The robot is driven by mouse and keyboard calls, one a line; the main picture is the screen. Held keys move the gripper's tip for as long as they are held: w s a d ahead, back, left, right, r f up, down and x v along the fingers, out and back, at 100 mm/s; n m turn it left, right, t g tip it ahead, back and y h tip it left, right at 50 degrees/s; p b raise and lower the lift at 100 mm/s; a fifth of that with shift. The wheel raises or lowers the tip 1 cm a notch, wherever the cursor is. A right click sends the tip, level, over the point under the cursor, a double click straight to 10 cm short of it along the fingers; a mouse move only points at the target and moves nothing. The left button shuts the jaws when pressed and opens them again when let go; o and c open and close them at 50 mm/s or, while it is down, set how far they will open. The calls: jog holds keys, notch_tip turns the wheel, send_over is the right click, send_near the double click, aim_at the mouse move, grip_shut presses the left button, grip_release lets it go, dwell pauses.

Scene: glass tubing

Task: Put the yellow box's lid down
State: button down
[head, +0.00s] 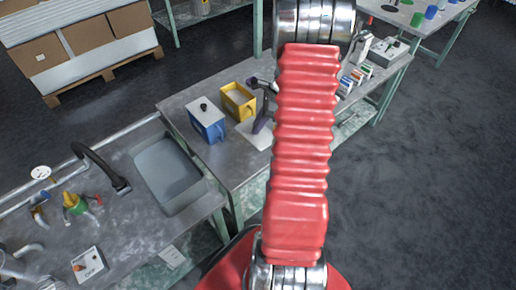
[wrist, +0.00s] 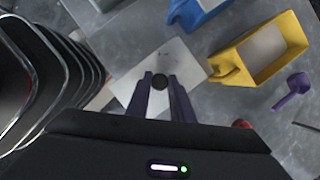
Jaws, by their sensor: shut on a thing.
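The yellow box (head: 237,101) stands open on the bench, with no lid on it. It also shows in the wrist view (wrist: 226,64). My gripper (wrist: 160,84) has its purple fingers shut on the dark round knob (wrist: 159,81) of a pale flat lid (wrist: 178,60). The lid lies level beneath the fingers, beside the yellow box's handle side. In the head view the lid (head: 251,138) shows in front of the yellow box, partly hidden by my gripper (head: 262,124). I cannot tell whether the lid touches the bench.
A blue box (head: 207,124) with its lid on stands left of the yellow box. A purple object (wrist: 293,90) lies on the bench near the yellow box. A sink (head: 168,172) is at the left. Small coloured items (head: 352,80) stand further right.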

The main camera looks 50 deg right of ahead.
dwell(0.3)
jog(key=shift+f, duration=3.15)
jog(key=shift+f, duration=1.85)
jog(key=c, duration=1.6)
grip_release()
jog(key=shift+f, duration=0.1)
jog(key=shift+o, duration=0.2)
